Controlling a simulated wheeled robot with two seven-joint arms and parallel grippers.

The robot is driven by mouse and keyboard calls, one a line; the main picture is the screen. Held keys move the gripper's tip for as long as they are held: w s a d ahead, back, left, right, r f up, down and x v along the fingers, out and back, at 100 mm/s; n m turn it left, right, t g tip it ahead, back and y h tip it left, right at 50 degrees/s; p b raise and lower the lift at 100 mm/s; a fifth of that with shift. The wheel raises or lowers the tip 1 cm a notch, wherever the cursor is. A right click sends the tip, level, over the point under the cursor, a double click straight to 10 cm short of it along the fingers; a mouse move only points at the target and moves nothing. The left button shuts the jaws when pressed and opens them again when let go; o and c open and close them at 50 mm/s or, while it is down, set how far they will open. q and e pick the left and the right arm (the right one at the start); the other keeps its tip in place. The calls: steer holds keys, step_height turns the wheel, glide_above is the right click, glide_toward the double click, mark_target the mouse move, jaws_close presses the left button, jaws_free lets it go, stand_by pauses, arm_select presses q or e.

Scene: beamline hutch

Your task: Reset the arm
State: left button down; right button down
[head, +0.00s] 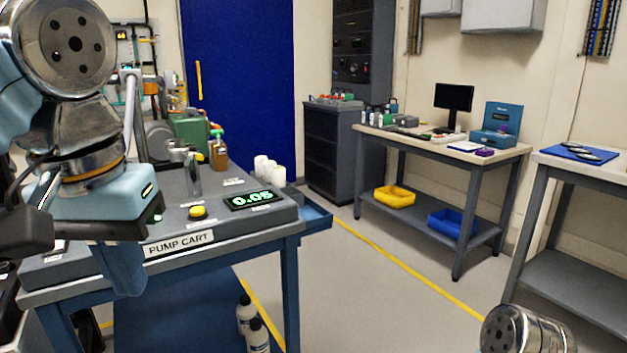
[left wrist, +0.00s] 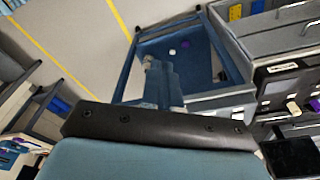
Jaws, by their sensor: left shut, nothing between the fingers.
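My left arm comes in from the left in the head view, and its gripper (head: 123,283) hangs down in front of the pump cart's (head: 262,238) near edge. The fingers are shut with nothing between them. In the left wrist view the closed fingers (left wrist: 158,72) point toward the cart's blue lower shelf and the floor. I cannot tell whether the fingers touch the cart. Part of my right arm shows at the bottom right of the head view, but its gripper is out of view.
Bottles (head: 247,315) stand low by the cart. A workbench (head: 440,147) holds a monitor (head: 453,97). Floor between cart and benches is clear.

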arm_select(q)
steer(key=w+d+f+h, duration=0.1)
steer(key=w+f+h, duration=0.2)
steer(key=w+f, duration=1.3)
steer(key=w+d+f+g+h, duration=0.1)
steer(key=w+d+f, duration=0.1)
steer(key=f, duration=0.9)
steer(key=w+d+f+h, duration=0.1)
steer(key=d+f, duration=0.2)
steer(key=f, duration=0.7)
steer(key=s+d+f, duration=0.2)
steer(key=s+f, duration=0.2)
steer(key=f, duration=0.6)
steer(key=s+d+f, duration=0.1)
steer(key=s+f, duration=0.2)
steer(key=f, duration=0.7)
steer(key=s+a+f+n, duration=0.1)
steer(key=s+f, duration=0.8)
steer(key=s, duration=0.2)
steer(key=shift+a+y, duration=0.2)
steer(key=shift+y, duration=0.2)
steer(key=shift+a, duration=0.1)
